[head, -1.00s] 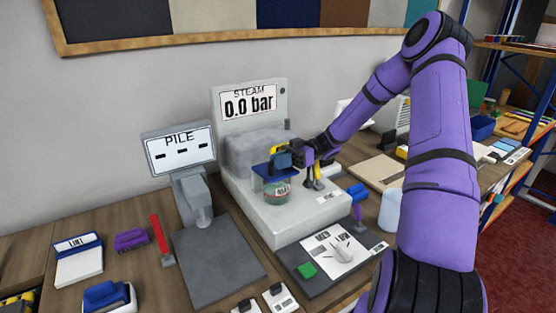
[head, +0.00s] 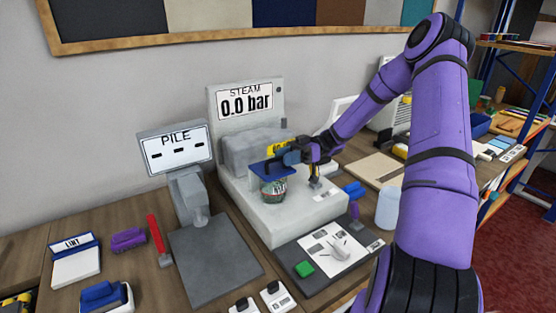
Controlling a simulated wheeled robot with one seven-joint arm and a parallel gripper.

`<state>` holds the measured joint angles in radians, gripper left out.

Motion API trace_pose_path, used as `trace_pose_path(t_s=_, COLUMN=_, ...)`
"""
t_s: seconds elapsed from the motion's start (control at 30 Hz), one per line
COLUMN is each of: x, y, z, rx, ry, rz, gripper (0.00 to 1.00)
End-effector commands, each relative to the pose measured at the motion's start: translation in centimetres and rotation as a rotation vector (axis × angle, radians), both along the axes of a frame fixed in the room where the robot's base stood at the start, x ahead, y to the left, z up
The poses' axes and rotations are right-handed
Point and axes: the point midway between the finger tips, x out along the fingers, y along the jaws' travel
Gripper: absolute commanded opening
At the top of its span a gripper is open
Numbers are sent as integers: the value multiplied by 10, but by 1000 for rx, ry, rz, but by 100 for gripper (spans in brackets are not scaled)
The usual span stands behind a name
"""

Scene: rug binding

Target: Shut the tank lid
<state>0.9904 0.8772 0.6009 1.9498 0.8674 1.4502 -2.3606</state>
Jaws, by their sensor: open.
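The steam unit (head: 294,219) is a pale grey machine with a display (head: 245,101) reading "STEAM 0.0 bar". A small round greenish tank (head: 273,191) with a label stands on its base. A blue flat lid (head: 268,171) shows just above the tank; whether it is fully seated cannot be told. My gripper (head: 288,159) is open at the right edge of the blue lid, close to it. Contact is unclear, and the fingertips are partly hidden by the wrist. A yellow part (head: 278,146) shows just behind the gripper.
A "PILE" display (head: 177,150) and dark grey plate (head: 215,262) stand to the left. A dark mat (head: 325,262) with a card and green block lies in front. A white cup (head: 389,208) stands right, near my arm.

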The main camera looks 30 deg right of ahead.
Motion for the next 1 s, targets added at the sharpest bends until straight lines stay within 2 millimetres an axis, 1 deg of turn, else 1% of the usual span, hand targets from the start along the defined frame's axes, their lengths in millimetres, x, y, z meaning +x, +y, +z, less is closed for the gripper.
trace_pose_path(t_s=0.03, x=0, y=-11, z=0, rx=0, ry=0, rz=-3, gripper=40)
trace_pose_path(t_s=0.2, x=0, y=-43, z=0, rx=-2, ry=-1, rz=-3, gripper=40)
trace_pose_path(t_s=0.3, x=0, y=-58, z=0, rx=0, ry=0, rz=-3, gripper=40)
trace_pose_path(t_s=0.4, x=-1, y=-67, z=-1, rx=1, ry=1, rz=0, gripper=40)
trace_pose_path(t_s=0.57, x=-1, y=-75, z=0, rx=0, ry=1, rz=-1, gripper=40)
trace_pose_path(t_s=0.8, x=-1, y=-76, z=0, rx=0, ry=2, rz=0, gripper=40)
trace_pose_path(t_s=0.83, x=-1, y=-76, z=0, rx=0, ry=2, rz=0, gripper=36)
trace_pose_path(t_s=0.87, x=-1, y=-76, z=0, rx=-2, ry=2, rz=0, gripper=29)
trace_pose_path(t_s=0.9, x=-1, y=-75, z=1, rx=-7, ry=2, rz=4, gripper=19)
trace_pose_path(t_s=1.0, x=1, y=-70, z=8, rx=-55, ry=3, rz=32, gripper=0)
